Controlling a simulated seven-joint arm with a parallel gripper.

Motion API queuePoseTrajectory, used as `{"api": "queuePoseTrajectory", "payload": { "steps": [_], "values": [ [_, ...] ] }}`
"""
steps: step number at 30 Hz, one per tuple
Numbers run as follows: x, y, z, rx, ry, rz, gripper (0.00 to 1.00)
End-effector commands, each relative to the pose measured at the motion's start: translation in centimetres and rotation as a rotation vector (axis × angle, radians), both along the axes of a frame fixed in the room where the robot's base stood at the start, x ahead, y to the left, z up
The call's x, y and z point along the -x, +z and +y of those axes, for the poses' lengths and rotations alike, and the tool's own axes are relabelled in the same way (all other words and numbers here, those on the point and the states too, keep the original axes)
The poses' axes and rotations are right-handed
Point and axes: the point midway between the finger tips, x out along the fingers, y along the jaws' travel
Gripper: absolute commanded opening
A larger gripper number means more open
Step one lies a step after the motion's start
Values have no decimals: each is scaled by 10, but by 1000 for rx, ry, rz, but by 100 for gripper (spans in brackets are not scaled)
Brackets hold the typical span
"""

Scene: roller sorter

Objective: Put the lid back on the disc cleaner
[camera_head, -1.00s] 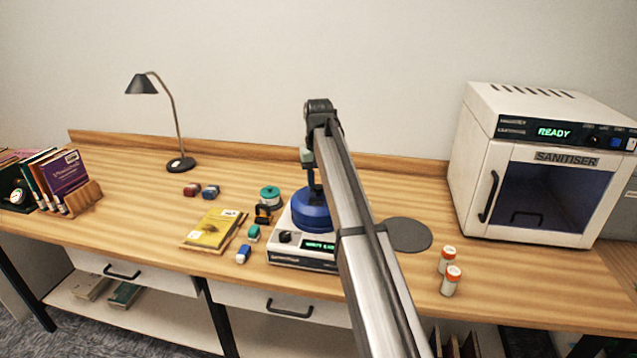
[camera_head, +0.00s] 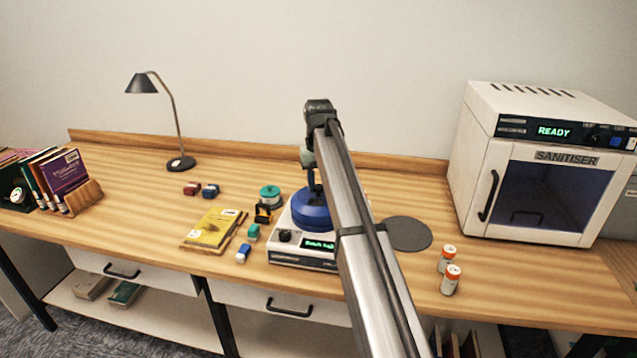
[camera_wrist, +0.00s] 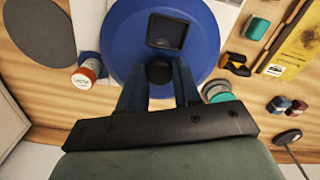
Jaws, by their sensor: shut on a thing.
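The disc cleaner (camera_head: 290,256) is a white box with a knob and a small green-lit display, in the middle of the bench. Its round blue lid (camera_head: 311,213) is over its top, partly hidden by my arm. In the wrist view the lid (camera_wrist: 205,45) shows a small dark window and a black knob (camera_wrist: 160,72). My gripper (camera_wrist: 159,80) is shut on that knob, with a finger on each side. It is above the lid in the head view (camera_head: 313,182). I cannot tell whether the lid is fully seated.
A grey round mat (camera_head: 408,234) and two orange-capped bottles (camera_head: 449,280) are to the right, near the sanitiser (camera_head: 545,180). A yellow book (camera_head: 213,229), a teal-topped round container (camera_head: 270,195) and small blocks (camera_head: 253,233) lie left. The back left is mostly clear.

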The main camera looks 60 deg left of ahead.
Motion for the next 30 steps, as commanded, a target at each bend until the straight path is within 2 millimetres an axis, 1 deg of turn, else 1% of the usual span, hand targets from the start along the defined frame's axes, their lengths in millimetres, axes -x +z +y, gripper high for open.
{"api": "queuePoseTrajectory", "payload": {
  "steps": [8, 9, 18, 23, 30],
  "values": [
    [0, 0, 0, 0, 0, 0, 0],
    [0, 0, 0, 0, 0, 0, 33],
    [0, 0, 0, 0, 0, 0, 62],
    [0, 0, 0, 0, 0, 0, 62],
    [0, 0, 0, 0, 0, 0, 84]
  ]
}}
